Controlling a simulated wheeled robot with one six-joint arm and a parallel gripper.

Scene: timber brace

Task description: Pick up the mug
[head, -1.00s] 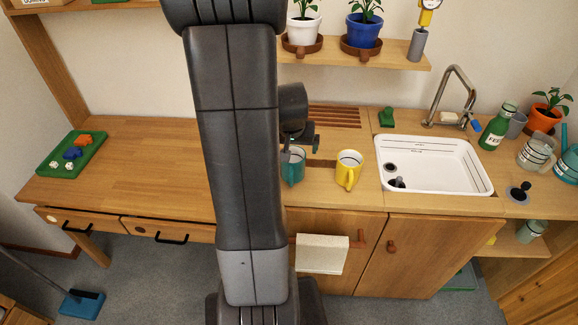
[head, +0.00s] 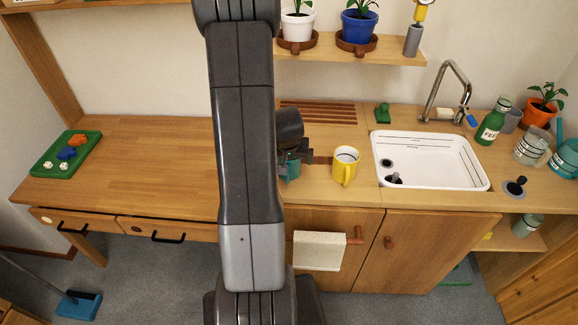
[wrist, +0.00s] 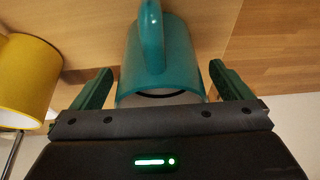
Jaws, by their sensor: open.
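A teal mug (wrist: 175,70) stands on the wooden counter, its handle toward the top of the wrist view. In the head view only part of the teal mug (head: 293,170) shows behind my arm and gripper. My gripper (wrist: 158,82) is open, with one green finger on each side of the teal mug; a gap shows on the right, and the left finger is close to the wall. In the head view my gripper (head: 291,150) is over the mug, its fingertips mostly hidden. A yellow mug (head: 345,165) stands just to the right, also in the wrist view (wrist: 24,80).
The white sink (head: 432,160) with its tap (head: 445,90) is right of the yellow mug. A green tray (head: 66,155) with small pieces lies at the far left. Potted plants stand on the shelf (head: 395,48) above.

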